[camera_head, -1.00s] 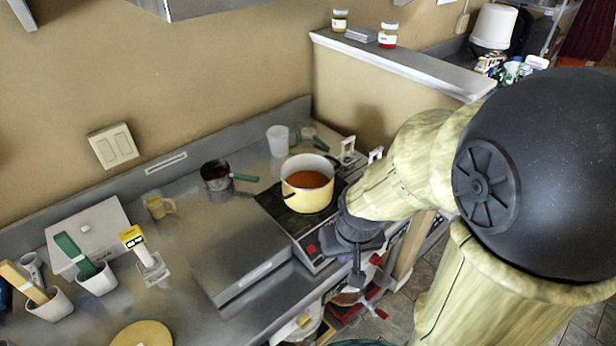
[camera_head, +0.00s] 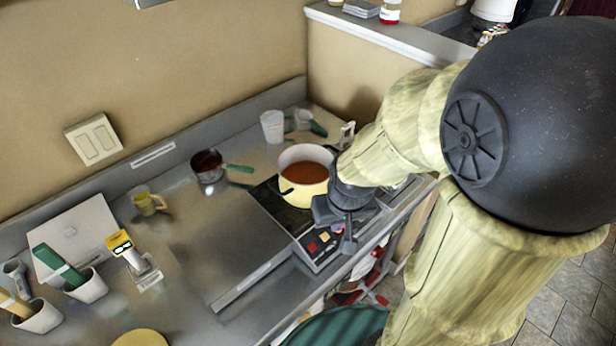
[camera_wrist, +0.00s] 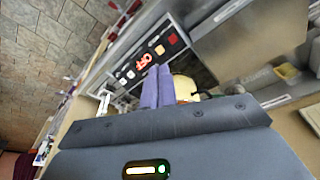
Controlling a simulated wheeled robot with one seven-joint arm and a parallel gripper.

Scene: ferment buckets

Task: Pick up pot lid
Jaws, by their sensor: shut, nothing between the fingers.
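A cream-yellow pot (camera_head: 302,190) with orange-brown contents stands open on the black hot plate (camera_head: 265,200). No lid is on it. A flat round yellow-tan disc (camera_head: 140,338) is cut off by the bottom edge in the head view; I cannot tell whether it is the pot lid. My gripper (camera_head: 347,246) points down beside the pot, over the front of the hot plate's control panel. In the wrist view its two purple-grey fingers (camera_wrist: 156,85) are together and hold nothing. Part of the pot (camera_wrist: 185,88) shows behind them.
A dark saucepan (camera_head: 208,167) with a green handle, a white cup (camera_head: 272,126) and a yellow cup (camera_head: 147,201) stand along the back of the counter. White holders (camera_head: 90,288) with utensils are at left. A low wall (camera_head: 350,70) rises behind the pot.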

